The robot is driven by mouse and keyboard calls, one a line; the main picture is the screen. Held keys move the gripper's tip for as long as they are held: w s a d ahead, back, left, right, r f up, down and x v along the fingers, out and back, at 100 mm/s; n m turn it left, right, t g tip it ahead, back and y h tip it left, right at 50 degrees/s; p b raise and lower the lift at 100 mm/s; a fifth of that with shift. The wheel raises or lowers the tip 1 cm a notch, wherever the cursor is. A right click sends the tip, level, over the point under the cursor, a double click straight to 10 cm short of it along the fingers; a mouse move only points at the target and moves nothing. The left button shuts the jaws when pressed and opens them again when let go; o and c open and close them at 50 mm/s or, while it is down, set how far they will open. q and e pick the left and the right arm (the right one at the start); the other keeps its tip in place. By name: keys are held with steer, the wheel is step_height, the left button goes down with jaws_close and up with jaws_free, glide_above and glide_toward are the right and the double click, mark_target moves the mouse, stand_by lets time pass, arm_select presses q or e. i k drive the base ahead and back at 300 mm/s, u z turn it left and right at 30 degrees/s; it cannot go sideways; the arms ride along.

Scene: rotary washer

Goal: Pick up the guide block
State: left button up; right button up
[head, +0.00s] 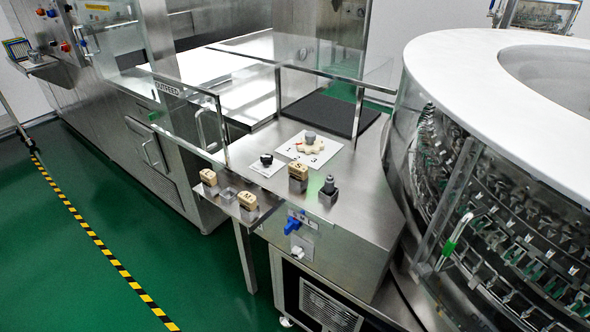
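Three tan guide blocks with dark letters are in view, each on a small metal holder. One guide block (208,177) is at the left end of a small metal shelf (238,217); its letter is too small to read surely. A second block (248,200), which seems to read M, is at the shelf's right end. A third block (298,170), which seems to read S, stands on the steel machine top (348,205). An empty-looking metal holder (228,194) sits between the two shelf blocks. Neither of my grippers is in view.
A dark post (329,188) with a green top, a black knob (266,160) and a star-shaped knob (309,144) stand near the third block. Clear guard panels (187,115) rise behind. A large round washer (480,200) fills the right. Green floor (150,235) is open at left.

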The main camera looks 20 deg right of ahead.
mark_target(299, 171)
steer(key=u, duration=0.75)
steer(key=i, duration=2.7)
steer(key=z, duration=3.4)
